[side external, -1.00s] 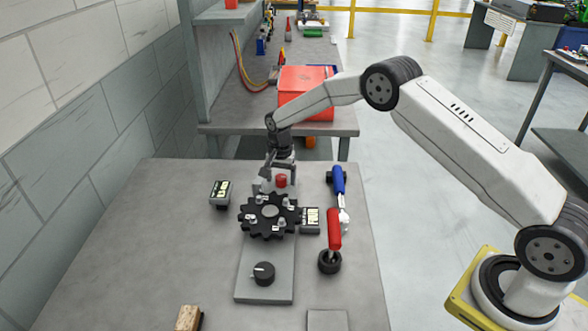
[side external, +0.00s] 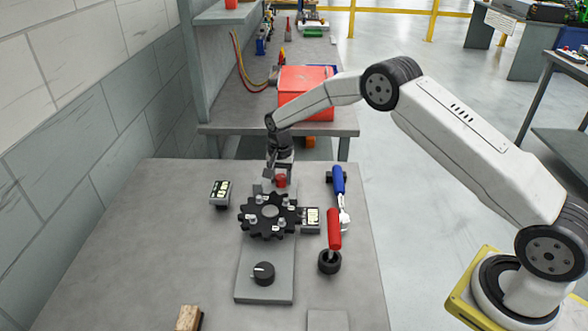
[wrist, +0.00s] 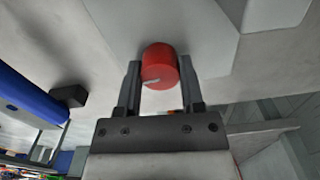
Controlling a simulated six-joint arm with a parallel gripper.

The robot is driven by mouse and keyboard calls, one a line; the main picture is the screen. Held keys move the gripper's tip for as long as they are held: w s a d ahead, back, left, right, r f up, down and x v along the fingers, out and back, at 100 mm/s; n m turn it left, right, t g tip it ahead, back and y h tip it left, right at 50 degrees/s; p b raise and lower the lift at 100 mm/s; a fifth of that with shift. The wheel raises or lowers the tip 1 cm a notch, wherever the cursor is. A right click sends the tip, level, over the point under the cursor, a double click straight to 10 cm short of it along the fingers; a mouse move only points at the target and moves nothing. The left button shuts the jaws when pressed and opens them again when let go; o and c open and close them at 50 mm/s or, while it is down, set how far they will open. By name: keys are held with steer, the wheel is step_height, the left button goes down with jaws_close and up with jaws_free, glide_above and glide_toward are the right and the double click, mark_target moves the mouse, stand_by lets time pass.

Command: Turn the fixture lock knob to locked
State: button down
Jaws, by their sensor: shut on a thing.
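The red knob (side external: 281,181) stands at the far end of the grey fixture plate (side external: 265,291), behind the black toothed wheel (side external: 252,228). My gripper (side external: 280,178) is down at the knob. In the wrist view the red knob (wrist: 160,62) sits between the two fingers of my gripper (wrist: 158,72), and they are shut on its sides. A pale pointer line shows on the knob's face. I cannot read any lock marking beside it.
A black knob (side external: 263,273) is on the near end of the plate. A small display box (side external: 220,193) lies left. A wooden block (side external: 188,318) is at the front. The table's left side is mostly clear.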

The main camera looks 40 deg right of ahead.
steer(key=n, duration=0.3)
steer(key=shift+n, duration=0.4)
steer(key=n, duration=0.4)
steer(key=shift+n, duration=0.3)
steer(key=n, duration=0.4)
steer(key=shift+n, duration=2.3)
steer(key=shift+c, duration=1.1)
jaws_free()
steer(key=shift+r, duration=0.1)
